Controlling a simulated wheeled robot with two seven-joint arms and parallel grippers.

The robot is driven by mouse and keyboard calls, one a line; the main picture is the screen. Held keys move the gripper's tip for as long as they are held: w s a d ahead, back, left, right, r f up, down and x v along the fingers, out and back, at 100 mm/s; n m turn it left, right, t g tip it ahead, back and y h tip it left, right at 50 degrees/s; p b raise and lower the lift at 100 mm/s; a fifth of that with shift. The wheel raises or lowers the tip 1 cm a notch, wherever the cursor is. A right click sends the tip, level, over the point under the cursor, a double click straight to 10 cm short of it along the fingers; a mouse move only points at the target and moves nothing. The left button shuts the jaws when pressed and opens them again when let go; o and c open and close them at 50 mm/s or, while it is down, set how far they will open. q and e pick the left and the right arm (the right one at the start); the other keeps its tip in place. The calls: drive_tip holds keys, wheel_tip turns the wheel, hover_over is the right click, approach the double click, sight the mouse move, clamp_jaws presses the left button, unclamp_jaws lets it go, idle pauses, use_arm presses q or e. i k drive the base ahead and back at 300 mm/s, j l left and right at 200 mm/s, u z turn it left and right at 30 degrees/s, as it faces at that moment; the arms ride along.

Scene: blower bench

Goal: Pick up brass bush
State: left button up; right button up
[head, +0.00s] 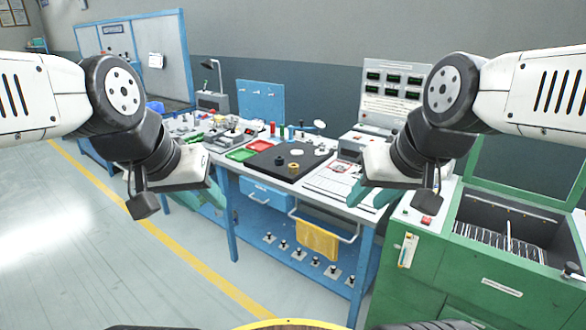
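A small brass-coloured ring (294,168), which looks like the brass bush, sits on the black mat (268,166) near the front of the blue bench. A darker small round part (280,160) is just to its left. My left gripper (214,194) hangs in front of the bench, left of the mat and apart from the ring. My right gripper (357,194) is to the right of the ring, also apart from it. Both have teal fingers seen from the side, so their opening is unclear. No held object shows in either.
Green (241,155) and red (260,145) trays lie left of the mat. A panel with displays (388,92) stands at the back right. A green cabinet (470,270) with an open bin is at the right. A yellow cloth (318,240) hangs on the front rail.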

sight(293, 168)
drive_tip(key=i+l+u, duration=0.15)
drive_tip(key=i, duration=0.35)
drive_tip(key=i+u, duration=0.15)
drive_tip(key=i, duration=0.35)
drive_tip(key=i+l+u, duration=0.2)
drive_tip(key=i, duration=0.3)
